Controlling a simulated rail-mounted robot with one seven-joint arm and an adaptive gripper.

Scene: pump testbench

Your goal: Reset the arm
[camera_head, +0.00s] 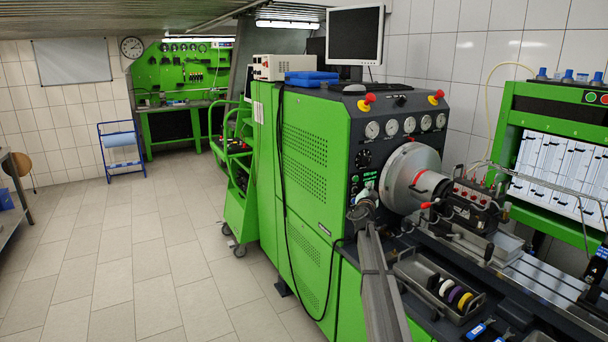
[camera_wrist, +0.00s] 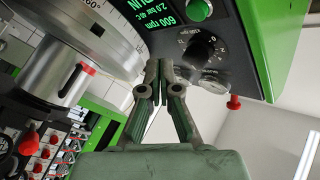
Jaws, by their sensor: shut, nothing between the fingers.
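My gripper (camera_wrist: 160,68) is shut and empty in the wrist view, its fingertips together. It points toward the control panel of the green pump testbench (camera_head: 308,150), below the green 600 rpm display (camera_wrist: 154,12). A green button (camera_wrist: 200,10) and a black knob (camera_wrist: 199,50) are to the right of the fingertips. In the head view my arm rises from the bottom edge to the panel, left of the large silver flywheel disc (camera_head: 402,178). The gripper's fingers are hard to make out there. I cannot tell whether the fingertips touch the panel.
A tray (camera_head: 420,270) with several rings lies on the bench right of my arm. The pump block (camera_head: 470,207) stands beside the disc. A black cable (camera_head: 284,190) hangs down the bench's side. A green cart (camera_head: 240,205) stands behind. The tiled floor at left is clear.

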